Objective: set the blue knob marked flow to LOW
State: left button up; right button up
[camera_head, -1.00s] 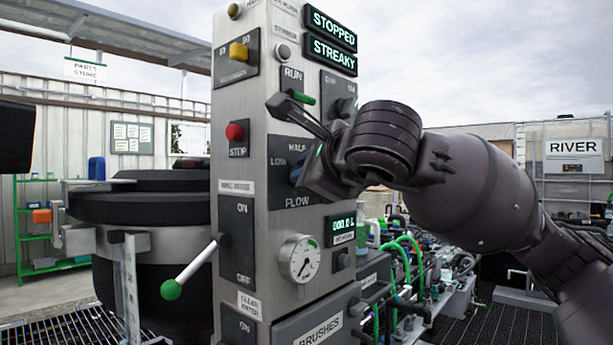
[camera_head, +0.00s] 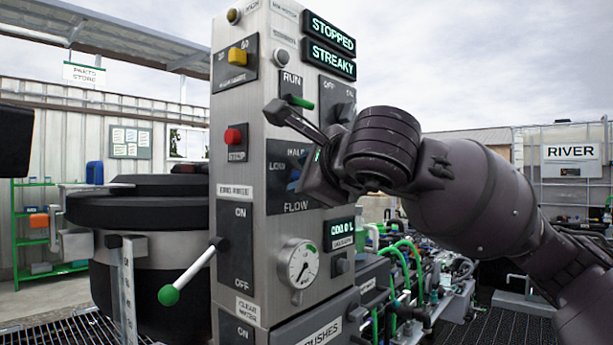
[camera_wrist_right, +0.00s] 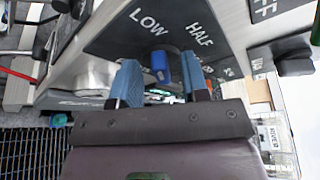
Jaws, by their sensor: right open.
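The blue flow knob (camera_head: 294,178) sits on a dark plate marked LOW, HALF and FLOW (camera_head: 287,204) on the front of the grey control column. In the head view my right gripper (camera_head: 296,147) is in front of this plate and hides part of it and its right side. In the right wrist view the blue knob (camera_wrist_right: 160,66) shows between the two blue-padded fingers of the open gripper (camera_wrist_right: 161,76), below the words LOW and HALF. I cannot tell which mark the knob points to, or whether a finger touches it. My left gripper is not in view.
A green-tipped lever (camera_head: 190,272) sticks out at the column's left side. A red stop button (camera_head: 234,136), a yellow switch (camera_head: 238,55) and a gauge (camera_head: 299,264) are close by. Displays read STOPPED (camera_head: 329,34) and STREAKY (camera_head: 329,60). Pipes and hoses lie at the right.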

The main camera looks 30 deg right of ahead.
jog(key=s+r, duration=0.2)
jog(key=s, duration=0.8)
jog(key=shift+s+p, duration=0.3)
jog(key=shift+p, duration=0.1)
jog(key=shift+a, duration=0.1)
